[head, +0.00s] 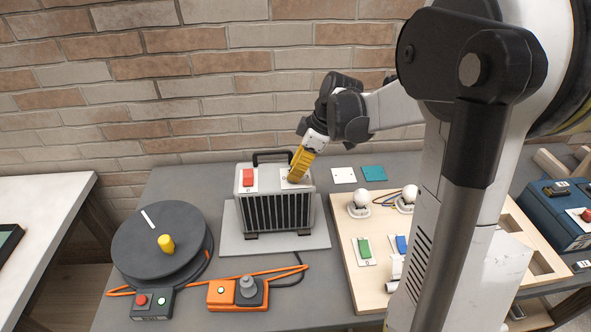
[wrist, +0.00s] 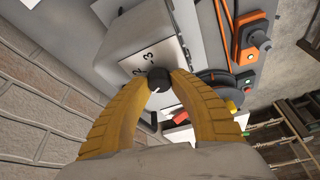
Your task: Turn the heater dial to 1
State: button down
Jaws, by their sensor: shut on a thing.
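The heater (head: 276,208) is a light grey box with a dark grille and a black top handle, standing on a grey plate on the table. The heater's dial (wrist: 158,79) is a black knob on a white label plate, with the numbers 2 and 3 visible in the wrist view. My gripper (head: 295,176) has yellow fingers and reaches the top right of the heater. In the wrist view my gripper (wrist: 159,84) is shut on the dial, with one finger on each side. A white mark shows on the knob; the number 1 is not readable.
A red switch (head: 248,177) sits on the heater's top left. A dark turntable with a yellow knob (head: 166,244) stands left. An orange control box (head: 238,293) and cable lie in front. A wooden board (head: 374,290) with bulbs and switches is right. A brick wall stands behind.

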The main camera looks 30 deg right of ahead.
jog(key=c, duration=1.1)
grip_release()
jog(key=shift+r, duration=0.1)
jog(key=v, duration=1.1)
jog(key=shift+d+r, duration=0.15)
jog(key=shift+r, duration=0.25)
jog(key=shift+s, duration=0.1)
jog(key=s+a+f+m+t+h+b, duration=0.3)
jog(key=s+a+f+m+t+b, duration=0.1)
jog(key=s+a+f+m+b, duration=0.4)
jog(key=s+a+f+m, duration=0.2)
jog(key=s+a+f, duration=0.2)
jog(key=s+a, duration=0.2)
jog(key=shift+s+a+f+h, duration=0.15)
jog(key=shift+s+a+h, duration=0.15)
jog(key=shift+s, duration=0.2)
